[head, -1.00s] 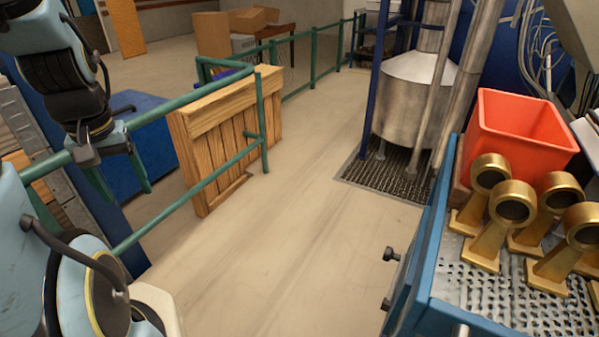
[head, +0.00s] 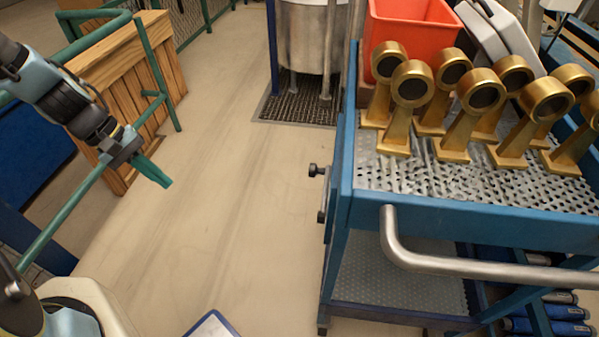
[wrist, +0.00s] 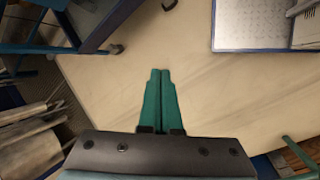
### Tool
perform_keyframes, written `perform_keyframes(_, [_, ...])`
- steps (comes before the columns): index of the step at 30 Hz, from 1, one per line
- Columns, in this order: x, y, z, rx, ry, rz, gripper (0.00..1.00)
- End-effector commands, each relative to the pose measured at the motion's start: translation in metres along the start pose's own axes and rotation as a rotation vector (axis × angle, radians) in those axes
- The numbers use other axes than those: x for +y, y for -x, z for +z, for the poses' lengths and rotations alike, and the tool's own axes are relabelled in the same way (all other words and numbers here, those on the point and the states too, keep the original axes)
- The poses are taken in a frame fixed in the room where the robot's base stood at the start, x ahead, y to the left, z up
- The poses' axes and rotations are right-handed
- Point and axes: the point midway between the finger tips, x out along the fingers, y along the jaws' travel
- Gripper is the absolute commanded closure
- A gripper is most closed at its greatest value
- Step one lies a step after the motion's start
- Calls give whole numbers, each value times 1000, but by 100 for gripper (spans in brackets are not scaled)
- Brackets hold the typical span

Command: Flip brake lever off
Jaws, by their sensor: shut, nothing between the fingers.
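My gripper (head: 164,182) is at the left of the head view, with its green fingers together and empty. It is over the open floor, well to the left of the blue cart (head: 470,219). In the wrist view the closed fingers (wrist: 159,72) point at bare floor. A dark knobbed fitting (head: 315,170) sticks out from the cart's left side, with a second dark knob (head: 321,216) below it. I cannot tell whether either is the brake lever. The gripper is apart from both.
Several gold ring-topped parts (head: 409,85) and a red bin (head: 405,25) are on the cart. A metal handle (head: 440,262) juts from its front. A green railing (head: 75,213) and wooden panel (head: 115,70) are at left. Floor between them is clear.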

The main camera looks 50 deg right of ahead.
Motion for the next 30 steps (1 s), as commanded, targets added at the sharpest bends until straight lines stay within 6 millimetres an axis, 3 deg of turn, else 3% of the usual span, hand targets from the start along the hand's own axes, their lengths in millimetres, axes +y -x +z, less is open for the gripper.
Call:
perform_keyframes(1, [10, -21, -1, -35, 7, 36, 100])
perform_keyframes(6, [52, -71, -1, -134, 37, 164, 100])
perform_keyframes(15, [130, -140, 6, -305, 135, 410, 100])
perform_keyframes(21, [171, -162, 8, -391, 209, 546, 100])
perform_keyframes(30, [194, -169, 6, -435, 257, 622, 100])
